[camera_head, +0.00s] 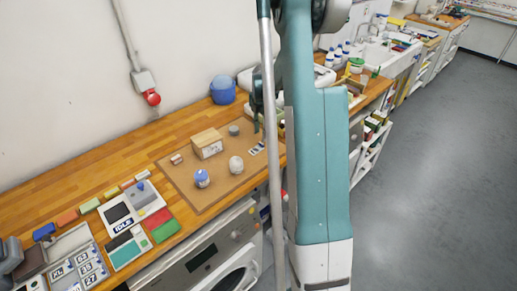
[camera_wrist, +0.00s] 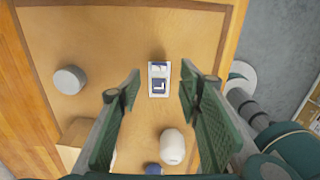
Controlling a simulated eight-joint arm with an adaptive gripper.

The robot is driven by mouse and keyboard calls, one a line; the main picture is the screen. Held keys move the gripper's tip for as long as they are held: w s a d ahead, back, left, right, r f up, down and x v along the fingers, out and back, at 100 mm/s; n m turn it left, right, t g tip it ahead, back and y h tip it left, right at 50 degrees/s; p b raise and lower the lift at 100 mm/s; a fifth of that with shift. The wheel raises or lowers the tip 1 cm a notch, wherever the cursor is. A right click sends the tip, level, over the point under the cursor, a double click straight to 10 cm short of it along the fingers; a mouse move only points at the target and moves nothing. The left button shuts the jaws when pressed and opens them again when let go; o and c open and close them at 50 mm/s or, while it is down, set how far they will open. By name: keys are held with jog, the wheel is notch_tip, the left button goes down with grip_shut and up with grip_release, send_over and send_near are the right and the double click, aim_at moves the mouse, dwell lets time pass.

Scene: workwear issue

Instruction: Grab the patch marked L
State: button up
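The patch marked L (camera_wrist: 159,87) is a small dark blue square with a pale letter, in the wrist view. It lies on a white strip with another bluish mark above it. In the head view the strip (camera_head: 257,149) lies near the right edge of the brown mat. My gripper (camera_wrist: 158,88) is open, with its green fingers on either side of the strip in the picture and nothing between them. It appears to be above the mat; the exact height is unclear. In the head view my arm partly hides the gripper.
On the mat (camera_head: 199,192) are a wooden box (camera_head: 207,143), a grey cylinder (camera_head: 234,130), a white rounded object (camera_head: 236,165) and a blue-and-white one (camera_head: 201,178). A blue ball-like object (camera_head: 222,90) stands behind. Mat around the strip is clear.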

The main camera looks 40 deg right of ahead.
aim_at(256, 148)
jog(key=shift+f, duration=0.65)
jog(key=shift+f, duration=0.1)
jog(key=shift+f, duration=2.55)
jog(key=c, duration=0.7)
